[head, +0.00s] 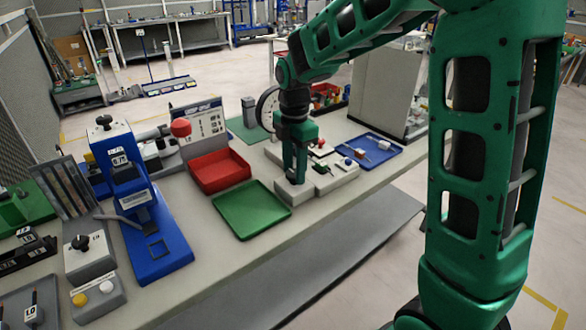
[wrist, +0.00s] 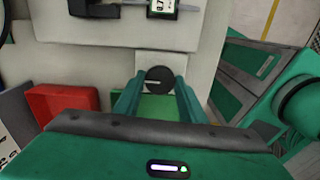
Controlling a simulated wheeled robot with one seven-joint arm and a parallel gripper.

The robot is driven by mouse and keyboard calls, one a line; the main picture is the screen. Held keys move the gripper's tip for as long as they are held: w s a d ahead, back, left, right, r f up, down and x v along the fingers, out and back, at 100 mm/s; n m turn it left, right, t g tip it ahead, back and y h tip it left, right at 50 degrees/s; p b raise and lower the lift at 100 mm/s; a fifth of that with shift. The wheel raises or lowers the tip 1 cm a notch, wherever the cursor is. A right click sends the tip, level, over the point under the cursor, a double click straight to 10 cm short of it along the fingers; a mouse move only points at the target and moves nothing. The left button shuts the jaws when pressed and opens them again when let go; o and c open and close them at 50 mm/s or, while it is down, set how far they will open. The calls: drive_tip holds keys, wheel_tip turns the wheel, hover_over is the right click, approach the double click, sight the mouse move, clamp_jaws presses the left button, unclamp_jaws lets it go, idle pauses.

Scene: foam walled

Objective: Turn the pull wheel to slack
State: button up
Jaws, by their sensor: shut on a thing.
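The pull wheel appears to be the dark round knob (wrist: 160,79) with a pale line on its face, seen in the wrist view. The line lies about level and runs left from the middle. The knob sits on a pale block (head: 290,193) at the near edge of a group of pale fixtures. My gripper (head: 295,178) points down over this block, its fingers on either side of the knob and shut on it. In the head view the fingers hide the knob. Any slack marking on the block cannot be read.
A green tray (head: 250,209) and a red bin (head: 218,170) stand left of my gripper. Other pale fixtures (head: 335,176) and a blue tray (head: 372,149) lie to the right. A blue machine (head: 144,200) stands further left. The bench front edge is close.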

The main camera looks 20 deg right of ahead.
sight(294, 171)
drive_tip(key=shift+w+r+n, duration=0.15)
drive_tip(key=shift+w+n, duration=0.15)
drive_tip(key=shift+n, duration=0.2)
drive_tip(key=o, duration=1)
drive_tip(key=shift+s, duration=0.1)
wheel_tip(294, 171, up, 10)
drive_tip(key=shift+r, duration=0.25)
